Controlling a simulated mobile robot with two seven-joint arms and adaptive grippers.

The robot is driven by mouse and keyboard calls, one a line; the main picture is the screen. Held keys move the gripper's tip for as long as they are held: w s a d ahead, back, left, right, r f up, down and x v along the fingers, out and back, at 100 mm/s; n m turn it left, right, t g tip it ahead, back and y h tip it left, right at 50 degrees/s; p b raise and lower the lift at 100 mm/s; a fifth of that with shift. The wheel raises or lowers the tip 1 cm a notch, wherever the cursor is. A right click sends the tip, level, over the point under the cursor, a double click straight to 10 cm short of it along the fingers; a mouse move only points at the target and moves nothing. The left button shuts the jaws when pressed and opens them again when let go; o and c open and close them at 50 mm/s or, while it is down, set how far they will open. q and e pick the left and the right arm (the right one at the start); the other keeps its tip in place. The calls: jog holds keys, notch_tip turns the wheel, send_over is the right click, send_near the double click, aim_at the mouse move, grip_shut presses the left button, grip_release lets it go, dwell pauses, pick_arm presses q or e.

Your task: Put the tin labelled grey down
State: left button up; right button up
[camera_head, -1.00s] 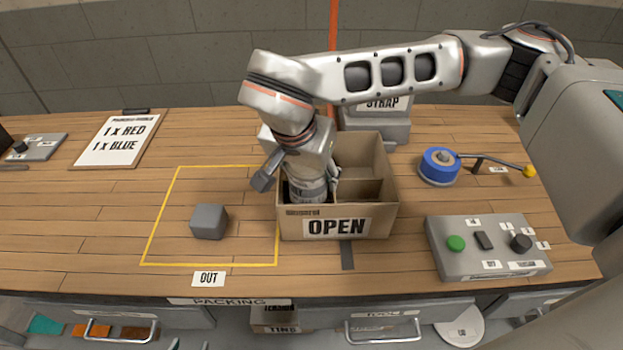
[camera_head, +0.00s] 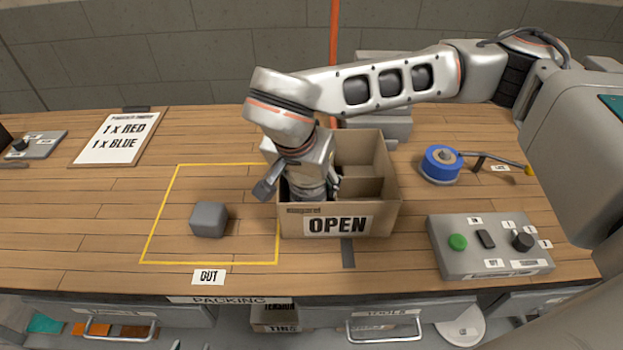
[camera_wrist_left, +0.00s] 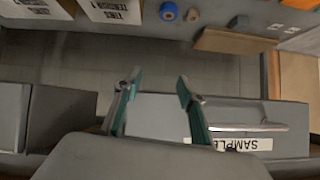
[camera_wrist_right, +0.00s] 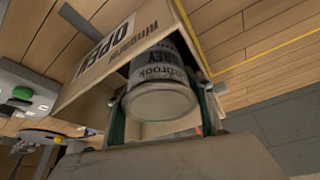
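The tin labelled grey (camera_wrist_right: 163,88) shows in the right wrist view, between the two fingers of my right gripper (camera_wrist_right: 163,115), which sit close against its sides. In the head view my right gripper (camera_head: 312,190) reaches down from above into the left part of the open cardboard box (camera_head: 378,222). The box's walls and my wrist hide most of the tin there; I cannot see whether its base touches the box floor. My left gripper (camera_wrist_left: 157,95) is open and empty in the left wrist view, over drawer fronts; the head view does not show it.
A grey cube (camera_head: 209,219) lies inside the yellow outline marked OUT, left of the box. A control box (camera_head: 470,260) and a blue reel (camera_head: 440,162) stand right of it. An order board (camera_head: 117,138) lies at the left. Bare wood is free between.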

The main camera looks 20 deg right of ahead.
jog(key=shift+s+d+f, duration=0.1)
jog(key=shift+f, duration=0.1)
jog(key=v, duration=1.1)
jog(key=shift+w+r+p, duration=0.25)
jog(key=shift+r+p, duration=0.05)
jog(key=shift+r, duration=0.25)
jog(key=shift+s+r, duration=0.25)
jog(key=shift+r, duration=0.4)
